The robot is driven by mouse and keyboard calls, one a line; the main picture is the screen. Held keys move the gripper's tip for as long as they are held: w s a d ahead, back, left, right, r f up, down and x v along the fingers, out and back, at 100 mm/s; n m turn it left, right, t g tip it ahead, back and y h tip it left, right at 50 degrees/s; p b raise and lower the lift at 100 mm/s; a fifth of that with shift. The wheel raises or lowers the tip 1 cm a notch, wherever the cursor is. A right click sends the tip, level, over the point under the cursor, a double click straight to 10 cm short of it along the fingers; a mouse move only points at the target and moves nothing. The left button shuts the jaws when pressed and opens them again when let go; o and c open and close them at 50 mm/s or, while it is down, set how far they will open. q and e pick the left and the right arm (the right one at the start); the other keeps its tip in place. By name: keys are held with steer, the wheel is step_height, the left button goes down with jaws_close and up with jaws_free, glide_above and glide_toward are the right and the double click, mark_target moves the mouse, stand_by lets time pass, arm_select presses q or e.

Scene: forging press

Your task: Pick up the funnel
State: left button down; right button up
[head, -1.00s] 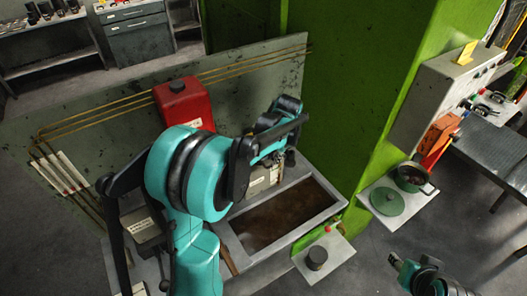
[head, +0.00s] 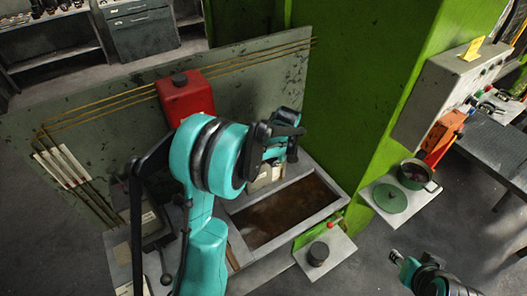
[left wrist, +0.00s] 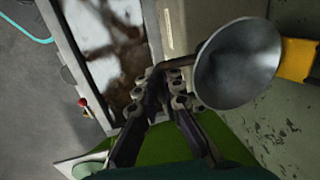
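The funnel (left wrist: 238,62) is a grey metal cone at the upper right of the left wrist view, its wide mouth facing the camera. I cannot make it out in the head view, where my arm covers that area. My left gripper (left wrist: 168,82) is just left of the cone. Its dark fingers come close together at the tips, beside or overlapping the cone's left edge; whether they touch or hold it is unclear. In the head view my left gripper (head: 284,140) is over the back edge of the trough. My right gripper (head: 398,258) is at the lower right, far from it.
A red canister (head: 187,98) stands behind, near a grey panel. The green press column (head: 350,100) rises on the right. Small shelves hold a dark cylinder (head: 318,254) and a green pot (head: 418,176).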

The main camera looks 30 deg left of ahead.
arm_select(q)
steer(key=shift+r, duration=0.1)
steer(key=w+a+p+v, duration=0.1)
steer(key=a+p+v, duration=0.1)
steer(key=p+v, duration=0.4)
steer(key=w+a+r+p+v, duration=0.1)
steer(key=p+v, duration=0.6)
steer(key=v, duration=0.7)
steer(key=shift+a, duration=0.4)
steer(key=shift+r, duration=0.15)
